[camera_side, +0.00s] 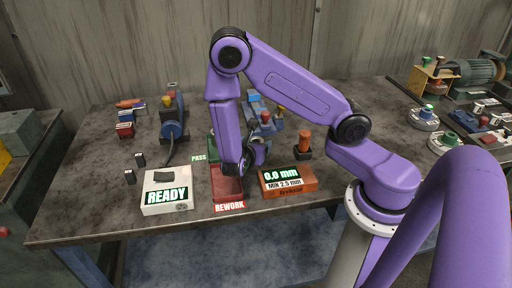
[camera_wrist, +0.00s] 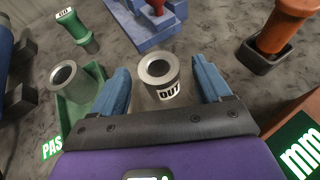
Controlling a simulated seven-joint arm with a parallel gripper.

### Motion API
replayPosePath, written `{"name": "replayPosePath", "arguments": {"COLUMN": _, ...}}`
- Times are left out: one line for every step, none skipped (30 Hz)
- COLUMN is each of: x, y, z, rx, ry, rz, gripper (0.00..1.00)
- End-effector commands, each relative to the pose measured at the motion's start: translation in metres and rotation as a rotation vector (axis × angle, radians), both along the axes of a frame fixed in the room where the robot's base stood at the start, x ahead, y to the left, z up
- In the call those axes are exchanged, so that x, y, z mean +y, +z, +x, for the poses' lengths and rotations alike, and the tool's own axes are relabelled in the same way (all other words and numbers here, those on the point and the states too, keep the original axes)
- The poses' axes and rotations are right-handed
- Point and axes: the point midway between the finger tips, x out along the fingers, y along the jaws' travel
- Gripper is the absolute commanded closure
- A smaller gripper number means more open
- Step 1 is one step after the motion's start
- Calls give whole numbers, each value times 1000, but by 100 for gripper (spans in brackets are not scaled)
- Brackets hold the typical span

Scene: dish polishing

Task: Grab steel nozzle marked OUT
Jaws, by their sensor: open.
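The steel nozzle marked OUT (camera_wrist: 158,72) is a short grey hollow cylinder with an OUT label on its near side. In the wrist view it stands upright between my two blue fingertips, with a gap showing on each side. My gripper (camera_wrist: 160,66) is open and empty. In the side view my gripper (camera_side: 254,157) is low over the table, behind the red tray, and the OUT nozzle cannot be made out there. A second grey nozzle (camera_wrist: 66,78) stands in the green PASS tray (camera_wrist: 92,112), left of my left finger.
A green GO gauge (camera_wrist: 76,28) and a blue fixture (camera_wrist: 125,30) lie beyond. An orange-handled tool (camera_wrist: 285,22) stands in a black holder at right. The red REWORK tray (camera_side: 229,186), READY box (camera_side: 160,178) and orange 0.0 mm display box (camera_side: 300,184) line the front.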

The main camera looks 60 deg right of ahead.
Motion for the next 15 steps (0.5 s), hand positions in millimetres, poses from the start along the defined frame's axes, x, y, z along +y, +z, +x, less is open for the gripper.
{"name": "replayPosePath", "arguments": {"x": -2, "y": -1, "z": 1, "rx": 0, "ry": -1, "rz": 0, "gripper": 23}}
{"name": "replayPosePath", "arguments": {"x": -4, "y": -2, "z": 1, "rx": 1, "ry": -1, "rz": 0, "gripper": 23}}
{"name": "replayPosePath", "arguments": {"x": -7, "y": -4, "z": 2, "rx": 1, "ry": -2, "rz": 0, "gripper": 23}}
{"name": "replayPosePath", "arguments": {"x": -10, "y": -6, "z": 3, "rx": 1, "ry": -3, "rz": 0, "gripper": 23}}
{"name": "replayPosePath", "arguments": {"x": -13, "y": -9, "z": 4, "rx": 1, "ry": -3, "rz": 0, "gripper": 23}}
{"name": "replayPosePath", "arguments": {"x": -18, "y": -12, "z": 6, "rx": 2, "ry": -5, "rz": -1, "gripper": 23}}
{"name": "replayPosePath", "arguments": {"x": -22, "y": -15, "z": 7, "rx": 2, "ry": -5, "rz": -1, "gripper": 23}}
{"name": "replayPosePath", "arguments": {"x": -25, "y": -17, "z": 8, "rx": 1, "ry": -4, "rz": 0, "gripper": 23}}
{"name": "replayPosePath", "arguments": {"x": -30, "y": -19, "z": 10, "rx": 1, "ry": -5, "rz": 0, "gripper": 23}}
{"name": "replayPosePath", "arguments": {"x": -33, "y": -21, "z": 11, "rx": 1, "ry": -4, "rz": 0, "gripper": 23}}
{"name": "replayPosePath", "arguments": {"x": -36, "y": -22, "z": 12, "rx": 1, "ry": -4, "rz": 0, "gripper": 23}}
{"name": "replayPosePath", "arguments": {"x": -39, "y": -23, "z": 14, "rx": 0, "ry": -3, "rz": 0, "gripper": 23}}
{"name": "replayPosePath", "arguments": {"x": -41, "y": -24, "z": 14, "rx": 1, "ry": -2, "rz": 0, "gripper": 23}}
{"name": "replayPosePath", "arguments": {"x": -42, "y": -25, "z": 15, "rx": 1, "ry": -2, "rz": 0, "gripper": 23}}
{"name": "replayPosePath", "arguments": {"x": -43, "y": -25, "z": 15, "rx": 0, "ry": -1, "rz": 0, "gripper": 23}}
